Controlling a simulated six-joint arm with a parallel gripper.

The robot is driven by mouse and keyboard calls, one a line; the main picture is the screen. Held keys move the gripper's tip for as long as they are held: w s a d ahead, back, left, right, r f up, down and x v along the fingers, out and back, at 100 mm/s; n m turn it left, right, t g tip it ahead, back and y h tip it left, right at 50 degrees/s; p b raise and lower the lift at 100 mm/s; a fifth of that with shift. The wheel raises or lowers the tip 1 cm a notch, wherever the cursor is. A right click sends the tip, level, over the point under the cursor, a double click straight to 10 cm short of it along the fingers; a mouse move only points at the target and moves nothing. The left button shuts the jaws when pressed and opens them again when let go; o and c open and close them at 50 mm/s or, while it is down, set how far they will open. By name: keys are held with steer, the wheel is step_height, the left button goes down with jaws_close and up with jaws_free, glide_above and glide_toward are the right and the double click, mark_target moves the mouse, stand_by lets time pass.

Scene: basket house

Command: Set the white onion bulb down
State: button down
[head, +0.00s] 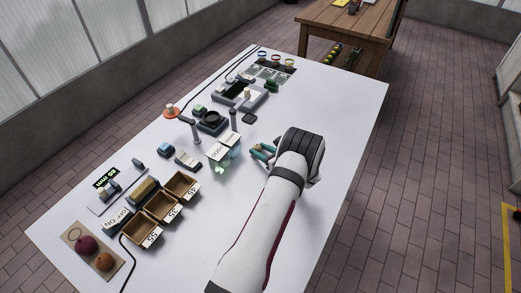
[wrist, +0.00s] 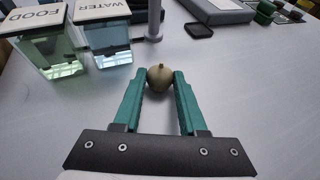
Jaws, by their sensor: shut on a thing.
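In the wrist view, the onion bulb (wrist: 160,77) is a small, round, pale tan-grey thing with a short tip on top. My gripper (wrist: 160,84) has teal fingers that are shut on the bulb, one on each side. The white table lies beneath, but I cannot tell whether the bulb touches it. In the head view, my gripper (head: 263,153) is over the middle of the white table (head: 335,110), and the bulb is hidden there.
Containers marked FOOD (wrist: 53,48) and WATER (wrist: 106,47) stand at the left in the wrist view. A dark flat square (wrist: 199,30) lies beyond the bulb. Wooden boxes (head: 163,207) stand at the front left in the head view. The table's right side is clear.

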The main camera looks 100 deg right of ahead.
steer(key=shift+f, duration=0.1)
steer(key=shift+c, duration=2.3)
jaws_free()
